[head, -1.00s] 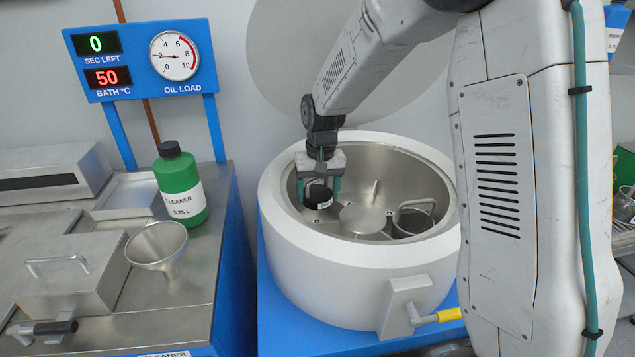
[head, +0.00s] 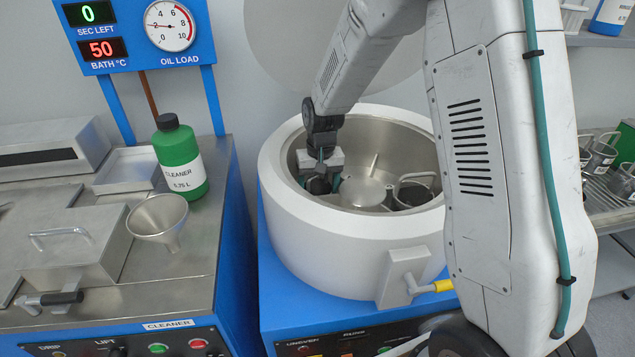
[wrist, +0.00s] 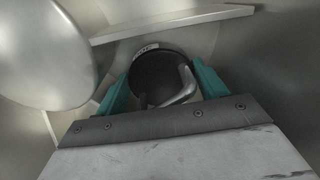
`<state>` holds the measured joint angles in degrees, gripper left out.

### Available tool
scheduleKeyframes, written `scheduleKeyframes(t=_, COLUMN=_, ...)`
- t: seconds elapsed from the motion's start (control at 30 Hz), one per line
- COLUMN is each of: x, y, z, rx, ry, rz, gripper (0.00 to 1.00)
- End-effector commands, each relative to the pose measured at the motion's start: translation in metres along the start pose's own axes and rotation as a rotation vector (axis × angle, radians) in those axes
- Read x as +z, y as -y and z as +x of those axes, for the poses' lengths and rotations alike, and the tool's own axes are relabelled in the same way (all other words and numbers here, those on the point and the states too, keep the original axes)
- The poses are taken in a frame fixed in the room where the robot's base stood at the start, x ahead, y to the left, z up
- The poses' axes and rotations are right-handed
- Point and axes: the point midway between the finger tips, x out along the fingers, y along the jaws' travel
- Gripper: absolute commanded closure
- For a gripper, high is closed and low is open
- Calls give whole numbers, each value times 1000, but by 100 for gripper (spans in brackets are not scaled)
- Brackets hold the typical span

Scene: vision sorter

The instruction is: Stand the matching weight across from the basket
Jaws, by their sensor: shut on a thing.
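My gripper (head: 321,180) reaches down into the left part of the open white drum (head: 325,240). Its teal fingers are shut on a dark round weight (wrist: 150,72) with a bent metal handle and a pale label strip at its rim. The weight is low in the drum; whether it touches the floor is hard to tell. A metal basket (head: 413,190) with a looped handle stands in the right part of the drum, across the central round disc (head: 362,191) from the weight. The basket is not seen in the wrist view.
Thin upright fins (wrist: 170,22) divide the drum inside, one close beside the weight. The drum's rim surrounds my gripper. At left, a steel bench holds a green cleaner bottle (head: 180,160) and a funnel (head: 158,217). A rack with several metal cups (head: 603,155) is at far right.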

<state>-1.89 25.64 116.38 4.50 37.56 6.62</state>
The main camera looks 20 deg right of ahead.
Motion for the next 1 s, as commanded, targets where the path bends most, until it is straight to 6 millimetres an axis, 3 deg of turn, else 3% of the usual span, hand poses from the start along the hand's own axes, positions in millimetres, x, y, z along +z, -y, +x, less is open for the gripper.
scheduleKeyframes(t=0.23, x=0, y=0, z=0, rx=0, ry=-1, rz=0, gripper=61)
scheduleKeyframes(t=0.27, x=0, y=0, z=0, rx=0, ry=-1, rz=0, gripper=24)
scheduleKeyframes(t=0.33, x=0, y=0, z=0, rx=0, ry=0, rz=0, gripper=4)
scheduleKeyframes(t=0.63, x=0, y=-2, z=-5, rx=1, ry=-1, rz=2, gripper=4)
scheduleKeyframes(t=1.0, x=-2, y=1, z=-65, rx=0, ry=-8, rz=-2, gripper=4)
